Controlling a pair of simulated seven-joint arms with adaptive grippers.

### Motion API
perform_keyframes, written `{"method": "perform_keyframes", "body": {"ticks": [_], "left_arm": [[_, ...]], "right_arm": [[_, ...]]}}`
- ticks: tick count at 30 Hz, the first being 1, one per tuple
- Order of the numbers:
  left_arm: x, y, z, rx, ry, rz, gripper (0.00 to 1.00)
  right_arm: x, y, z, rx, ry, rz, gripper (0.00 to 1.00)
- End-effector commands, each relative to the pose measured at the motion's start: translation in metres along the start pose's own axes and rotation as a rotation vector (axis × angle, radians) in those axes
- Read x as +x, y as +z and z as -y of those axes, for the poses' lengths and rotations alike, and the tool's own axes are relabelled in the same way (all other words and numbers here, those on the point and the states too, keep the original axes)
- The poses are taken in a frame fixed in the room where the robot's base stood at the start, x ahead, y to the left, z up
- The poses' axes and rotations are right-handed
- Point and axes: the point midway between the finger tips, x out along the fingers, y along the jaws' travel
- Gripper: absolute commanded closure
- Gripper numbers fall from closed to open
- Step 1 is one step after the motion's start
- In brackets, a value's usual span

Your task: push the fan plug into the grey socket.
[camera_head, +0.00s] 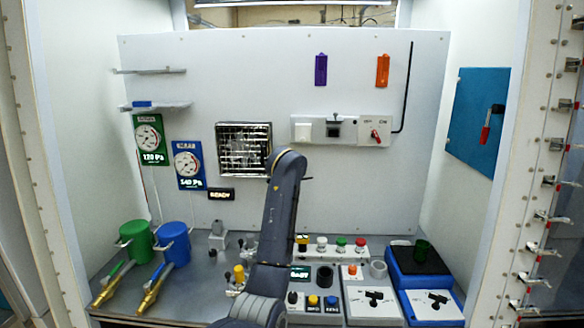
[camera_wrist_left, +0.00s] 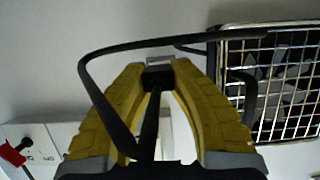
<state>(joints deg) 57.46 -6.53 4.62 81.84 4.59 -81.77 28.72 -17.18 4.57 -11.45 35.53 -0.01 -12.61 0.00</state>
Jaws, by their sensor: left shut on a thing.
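My left gripper (camera_wrist_left: 158,70) has yellow fingers shut on the black fan plug (camera_wrist_left: 156,80), whose metal end shows at the fingertips in the left wrist view. A black cable (camera_wrist_left: 92,85) loops from the plug toward the fan (camera_wrist_left: 280,85). The fan (camera_head: 243,148) is on the back wall. In the left wrist view my fingers cover part of the white panel (camera_wrist_left: 62,132). My right gripper is out of view.
A red-handled switch (camera_head: 376,136) is right of the socket. Purple (camera_head: 321,70) and orange (camera_head: 383,70) tags hang above. Button boxes (camera_head: 330,247), a blue box (camera_head: 418,262) and green (camera_head: 135,242) and blue (camera_head: 174,243) cylinders crowd the bench. The wall between fan and panel is bare.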

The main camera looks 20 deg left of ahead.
Motion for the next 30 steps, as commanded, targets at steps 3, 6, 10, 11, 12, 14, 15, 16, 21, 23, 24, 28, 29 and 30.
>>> {"method": "perform_keyframes", "body": {"ticks": [3,6,10,11,12,14,15,16,21,23,24,28,29,30], "left_arm": [[-0.003,0.001,0.000,0.000,0.001,-0.001,1.00],[-0.007,0.003,0.000,0.000,0.001,0.000,1.00],[-0.012,0.004,-0.001,-0.001,0.001,-0.001,1.00],[-0.013,0.005,-0.001,-0.001,0.001,-0.001,1.00],[-0.015,0.005,-0.001,-0.001,0.002,-0.001,1.00],[-0.018,0.006,-0.001,-0.001,0.001,-0.001,1.00],[-0.019,0.007,-0.001,-0.001,0.001,0.000,1.00],[-0.020,0.008,-0.001,-0.001,0.001,0.000,1.00],[-0.027,0.010,0.000,-0.001,0.001,-0.001,1.00],[-0.029,0.011,-0.001,0.000,0.001,0.000,1.00],[-0.031,0.011,-0.001,0.000,0.001,-0.001,1.00],[-0.036,0.013,-0.001,0.000,0.001,-0.001,1.00],[-0.037,0.013,-0.001,0.000,0.001,-0.001,1.00],[-0.039,0.014,-0.001,0.000,0.001,-0.001,1.00]], "right_arm": [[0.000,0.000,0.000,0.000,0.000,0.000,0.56],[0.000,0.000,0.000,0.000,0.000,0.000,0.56],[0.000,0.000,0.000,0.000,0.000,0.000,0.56],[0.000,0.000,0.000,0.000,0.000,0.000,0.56],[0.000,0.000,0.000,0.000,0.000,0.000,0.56],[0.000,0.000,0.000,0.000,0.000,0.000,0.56],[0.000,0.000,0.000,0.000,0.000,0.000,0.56],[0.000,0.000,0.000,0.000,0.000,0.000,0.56],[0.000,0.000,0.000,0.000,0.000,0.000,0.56],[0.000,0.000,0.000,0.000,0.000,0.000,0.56],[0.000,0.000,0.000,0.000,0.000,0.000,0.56],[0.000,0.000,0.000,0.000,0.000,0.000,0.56],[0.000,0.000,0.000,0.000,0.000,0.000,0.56],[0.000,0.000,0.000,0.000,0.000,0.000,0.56]]}}
